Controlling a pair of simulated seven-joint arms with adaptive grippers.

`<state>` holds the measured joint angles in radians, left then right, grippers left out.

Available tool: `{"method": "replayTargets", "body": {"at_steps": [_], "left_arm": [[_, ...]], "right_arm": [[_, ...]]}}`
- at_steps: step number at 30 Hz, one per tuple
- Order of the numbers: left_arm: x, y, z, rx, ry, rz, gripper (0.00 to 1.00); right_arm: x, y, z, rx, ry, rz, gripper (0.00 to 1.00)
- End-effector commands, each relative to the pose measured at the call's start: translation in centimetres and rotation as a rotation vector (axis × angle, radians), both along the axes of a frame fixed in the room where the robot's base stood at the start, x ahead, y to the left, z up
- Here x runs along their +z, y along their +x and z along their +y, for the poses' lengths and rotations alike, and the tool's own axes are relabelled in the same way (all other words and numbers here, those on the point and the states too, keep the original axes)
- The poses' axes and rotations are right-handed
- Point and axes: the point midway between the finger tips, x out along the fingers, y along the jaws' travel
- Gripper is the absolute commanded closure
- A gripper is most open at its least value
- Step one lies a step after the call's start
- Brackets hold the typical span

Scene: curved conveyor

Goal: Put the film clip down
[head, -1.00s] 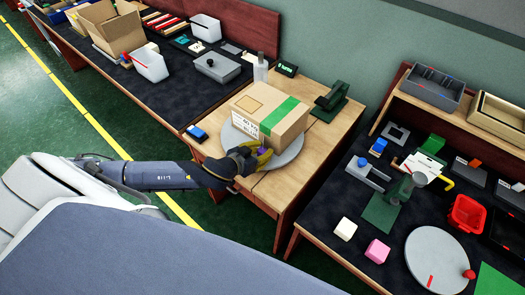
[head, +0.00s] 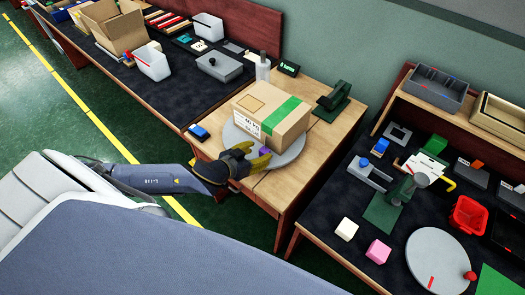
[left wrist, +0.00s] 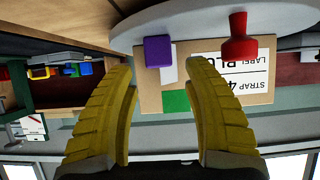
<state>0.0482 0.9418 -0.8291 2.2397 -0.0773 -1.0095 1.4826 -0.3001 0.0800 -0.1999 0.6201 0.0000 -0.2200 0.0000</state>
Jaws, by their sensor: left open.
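A small purple block (head: 265,151), which I take to be the film clip, sits at the near edge of the round grey turntable (head: 289,156), in front of a taped cardboard box (head: 272,116). My left gripper (head: 257,154) is open, its yellow fingers spread on the near side of the block. In the left wrist view the purple block (left wrist: 158,51) lies beyond and between the open fingertips (left wrist: 162,72), with nothing gripped. A pale piece shows beside it. A red knob (left wrist: 238,38) stands on the turntable there. My right gripper is not in view.
A blue item (head: 199,132) lies on the wooden table left of the turntable. A dark green tool (head: 332,100) stands behind the box. The right bench holds a red bin (head: 467,214), a second turntable (head: 438,258) and small blocks. Floor lies left of the table.

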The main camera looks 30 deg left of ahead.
Motion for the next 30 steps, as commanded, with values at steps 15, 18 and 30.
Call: {"method": "replayTargets", "body": {"at_steps": [15, 18, 30], "left_arm": [[3.1, -5.7, 1.2, -0.001, 0.000, 0.002, 0.49], [3.4, -6.3, 1.3, -0.001, 0.000, 0.001, 0.49], [3.9, -6.9, 1.4, 0.000, 0.000, 0.000, 0.49]], "right_arm": [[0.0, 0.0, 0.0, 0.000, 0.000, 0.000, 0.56], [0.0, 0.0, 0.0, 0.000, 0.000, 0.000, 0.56], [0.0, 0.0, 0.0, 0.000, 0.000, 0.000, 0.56]]}}
